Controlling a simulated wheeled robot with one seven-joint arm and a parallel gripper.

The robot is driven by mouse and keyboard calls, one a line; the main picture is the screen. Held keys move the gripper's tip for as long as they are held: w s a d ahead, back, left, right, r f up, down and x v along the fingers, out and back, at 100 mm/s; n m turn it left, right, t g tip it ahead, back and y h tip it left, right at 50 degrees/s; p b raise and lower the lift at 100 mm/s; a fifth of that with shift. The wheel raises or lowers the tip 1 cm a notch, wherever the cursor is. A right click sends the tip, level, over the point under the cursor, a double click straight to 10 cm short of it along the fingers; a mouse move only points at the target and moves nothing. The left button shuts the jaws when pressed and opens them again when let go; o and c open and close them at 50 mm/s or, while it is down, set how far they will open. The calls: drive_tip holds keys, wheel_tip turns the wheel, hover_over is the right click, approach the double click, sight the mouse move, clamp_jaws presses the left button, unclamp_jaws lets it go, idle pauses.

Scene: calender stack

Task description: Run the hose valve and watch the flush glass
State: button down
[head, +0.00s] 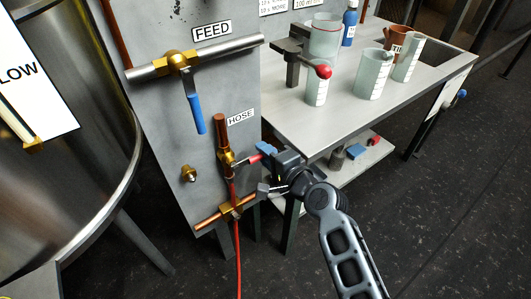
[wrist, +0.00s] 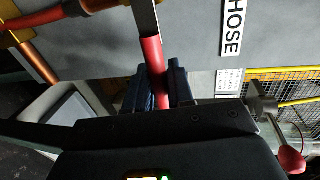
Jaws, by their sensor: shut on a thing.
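The hose valve (head: 226,158) is a brass fitting on a copper pipe on the grey panel, below the HOSE label (head: 240,117). Its lever has a red sleeve, and the sleeve (wrist: 152,60) shows in the wrist view running down between the blue fingers. My gripper (head: 266,151) is shut on this red lever, to the right of the valve body. The fingers hide the lever's end.
The feed valve (head: 179,62) with a blue lever (head: 195,113) is above left. A red hose (head: 237,250) hangs below the hose valve. A steel tank (head: 80,160) stands at left. The bench (head: 420,85) is at right, with a red-knobbed lever (head: 323,71). Dark floor lies lower right.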

drive_tip(key=shift+f, duration=0.1)
drive_tip(key=c, duration=1.1)
unclamp_jaws()
drive_tip(key=shift+s+d, duration=0.1)
drive_tip(key=v, duration=0.7)
drive_tip(key=shift+s+d+p, duration=0.2)
drive_tip(key=shift+s+p, duration=0.05)
drive_tip(key=shift+p, duration=0.15)
